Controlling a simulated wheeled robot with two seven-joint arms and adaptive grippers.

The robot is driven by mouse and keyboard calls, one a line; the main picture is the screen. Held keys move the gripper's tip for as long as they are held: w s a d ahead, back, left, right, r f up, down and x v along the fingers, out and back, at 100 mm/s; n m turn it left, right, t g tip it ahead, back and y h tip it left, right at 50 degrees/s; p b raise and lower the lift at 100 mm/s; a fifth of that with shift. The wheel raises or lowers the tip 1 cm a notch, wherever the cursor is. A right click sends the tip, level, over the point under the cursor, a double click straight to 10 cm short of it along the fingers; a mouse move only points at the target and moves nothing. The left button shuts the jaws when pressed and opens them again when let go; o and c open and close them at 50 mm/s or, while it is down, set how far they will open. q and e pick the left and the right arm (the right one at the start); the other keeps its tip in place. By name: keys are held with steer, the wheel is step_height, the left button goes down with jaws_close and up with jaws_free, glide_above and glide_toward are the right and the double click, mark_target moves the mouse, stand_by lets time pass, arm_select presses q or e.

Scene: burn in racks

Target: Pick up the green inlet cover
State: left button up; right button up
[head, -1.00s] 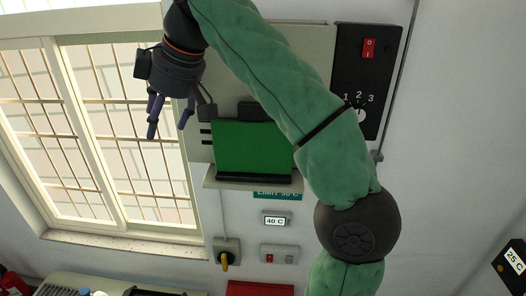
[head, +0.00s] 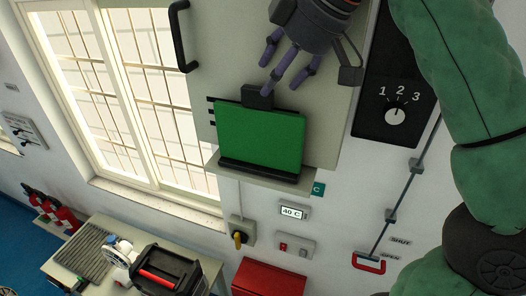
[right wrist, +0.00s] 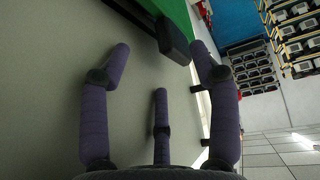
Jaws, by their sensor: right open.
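The green inlet cover (head: 260,142) is a flat panel with a dark lower edge, standing on a small grey ledge (head: 268,179) of the wall cabinet. A black block-like grip (head: 257,97) sits at its top edge. My right gripper (head: 283,78) is open and empty just above the cover, one finger overlapping the grip in the picture. In the right wrist view my spread fingers (right wrist: 160,62) have the black grip (right wrist: 174,42) ahead, near the right fingertip, with the green cover (right wrist: 182,10) beyond. I cannot tell whether they touch. My left gripper is not in view.
A bench with a black toolbox (head: 165,270) stands lower left.

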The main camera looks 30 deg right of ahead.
mark_target(258, 107)
steer(key=shift+w+a+f, duration=0.2)
steer(key=shift+a+f, duration=0.1)
steer(key=shift+a, duration=0.3)
steer(key=x, duration=0.4)
steer(key=shift+s+f, duration=0.15)
steer(key=shift+w+a+f, duration=0.3)
steer(key=shift+w+f, duration=0.05)
steer(key=shift+f, duration=0.05)
steer(key=shift+s+d, duration=0.1)
steer(key=shift+d, duration=0.05)
steer(key=c, duration=1.1)
steer(key=shift+a, duration=0.2)
jaws_close()
steer(key=shift+r, duration=0.1)
